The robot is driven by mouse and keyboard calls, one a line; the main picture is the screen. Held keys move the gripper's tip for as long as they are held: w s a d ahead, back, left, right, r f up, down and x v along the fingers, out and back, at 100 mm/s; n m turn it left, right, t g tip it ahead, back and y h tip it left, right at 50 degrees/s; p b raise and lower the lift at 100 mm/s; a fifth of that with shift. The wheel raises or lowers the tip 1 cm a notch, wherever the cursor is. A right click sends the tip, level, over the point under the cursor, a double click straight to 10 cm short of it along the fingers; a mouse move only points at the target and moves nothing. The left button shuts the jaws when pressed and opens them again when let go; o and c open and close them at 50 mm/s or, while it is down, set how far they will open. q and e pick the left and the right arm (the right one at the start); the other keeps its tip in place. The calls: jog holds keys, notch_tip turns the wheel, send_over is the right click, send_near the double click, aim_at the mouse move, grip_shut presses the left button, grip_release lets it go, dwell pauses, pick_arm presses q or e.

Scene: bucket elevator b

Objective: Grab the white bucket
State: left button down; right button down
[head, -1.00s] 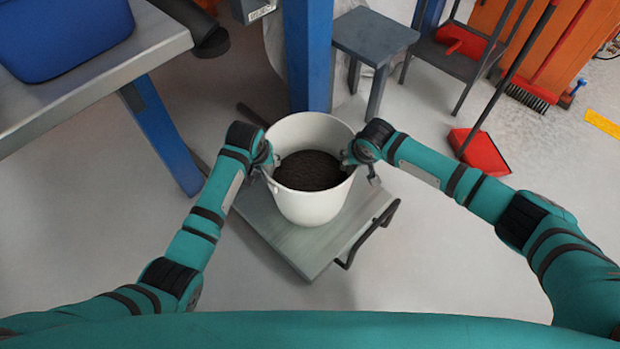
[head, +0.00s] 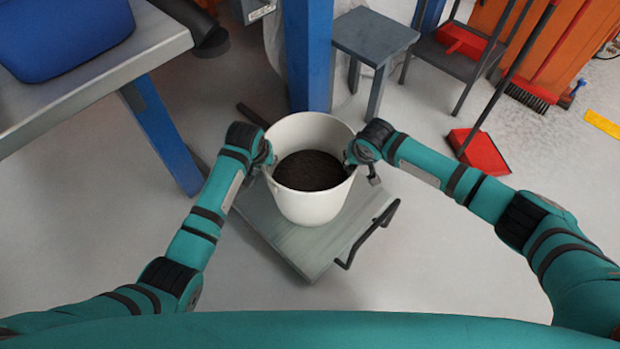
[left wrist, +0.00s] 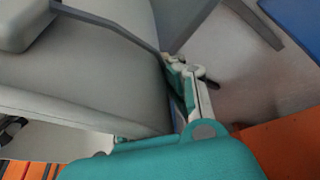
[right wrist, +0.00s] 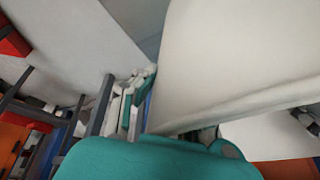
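The white bucket (head: 309,208) stands upright on a small grey platform (head: 345,232), with dark granular material (head: 310,171) inside. My left gripper (head: 267,160) is at the left side of its rim, and my right gripper (head: 352,160) is at the right side. In the left wrist view, the left gripper's outer finger (left wrist: 188,92) lies against the bucket wall (left wrist: 90,70). In the right wrist view, the right gripper's outer finger (right wrist: 132,100) lies against the wall (right wrist: 230,60). The inner fingers are mostly hidden behind the rim. Both grippers appear shut on the rim.
A blue post (head: 307,55) stands just behind the bucket. A table (head: 90,85) with a blue bin (head: 65,35) is at the left. A grey stool (head: 375,40) stands at the back, and a red dustpan (head: 480,152) at the right. The floor around the platform is mostly clear.

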pick_arm(q)
jog(key=shift+w+d+r, duration=0.1)
jog(key=shift+r, duration=0.15)
pick_arm(e)
jog(key=shift+w+r, duration=0.1)
jog(key=shift+r, duration=0.15)
